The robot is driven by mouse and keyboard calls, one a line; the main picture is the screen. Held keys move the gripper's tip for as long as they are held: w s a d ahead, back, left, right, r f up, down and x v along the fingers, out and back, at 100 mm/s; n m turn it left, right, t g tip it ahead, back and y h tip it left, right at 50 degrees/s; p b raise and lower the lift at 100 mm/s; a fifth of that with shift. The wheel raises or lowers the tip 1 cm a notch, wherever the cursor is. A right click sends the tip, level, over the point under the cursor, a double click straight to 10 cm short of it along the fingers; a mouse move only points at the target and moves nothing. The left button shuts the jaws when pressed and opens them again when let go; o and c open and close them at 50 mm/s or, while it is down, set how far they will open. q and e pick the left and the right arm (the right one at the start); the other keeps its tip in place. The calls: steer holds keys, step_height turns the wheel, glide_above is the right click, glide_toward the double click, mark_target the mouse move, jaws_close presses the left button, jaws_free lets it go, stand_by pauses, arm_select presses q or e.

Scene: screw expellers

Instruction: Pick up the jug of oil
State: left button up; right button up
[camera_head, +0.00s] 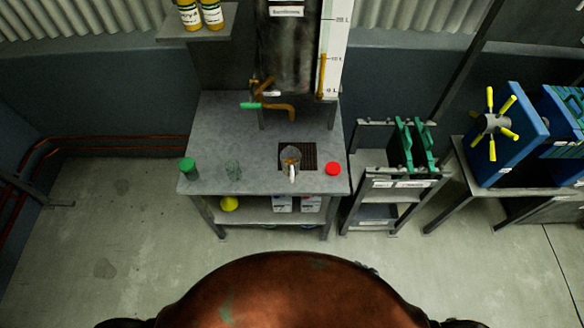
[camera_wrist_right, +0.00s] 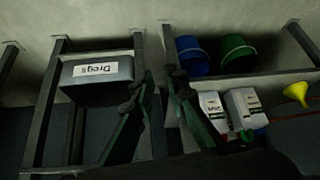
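A small clear jug (camera_head: 291,158) with a pale handle stands on the dark grate in the grey worktop (camera_head: 258,118), below the brass tap (camera_head: 278,108). What is inside it is too small to tell. The jug is not visible in the right wrist view. My right gripper (camera_wrist_right: 158,80) shows there as two dark, greenish fingers with a gap between them and nothing held. It is apart from the rack and the bench. Neither gripper shows in the head view, so my left gripper is out of sight.
A tank (camera_head: 288,50) rises behind. A rack (camera_head: 392,185) and a blue press (camera_head: 508,125) stand to the right. Floor at left is clear.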

steer(key=w+a+r+n+t+y+b, duration=0.1)
steer(key=w+a+r+t+y+b, duration=0.1)
steer(key=w+a+r, duration=0.65)
steer(key=n+t+y+b, duration=0.3)
steer(key=t+y+b, duration=0.15)
steer(key=y, duration=0.25)
glide_toward(292, 181)
steer(key=w+f, duration=0.1)
steer(key=w, duration=0.1)
steer(key=shift+n+t+y, duration=0.3)
steer(key=shift+n+t, duration=0.1)
steer(key=shift+t, duration=0.15)
steer(key=x, duration=0.9)
steer(key=shift+s+a+b, duration=0.25)
steer(key=shift+a+b, duration=0.1)
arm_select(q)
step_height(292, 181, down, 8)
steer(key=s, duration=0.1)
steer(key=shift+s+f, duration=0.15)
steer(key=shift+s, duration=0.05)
arm_select(e)
jaws_close()
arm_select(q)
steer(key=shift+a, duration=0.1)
arm_select(e)
steer(key=shift+r, duration=0.2)
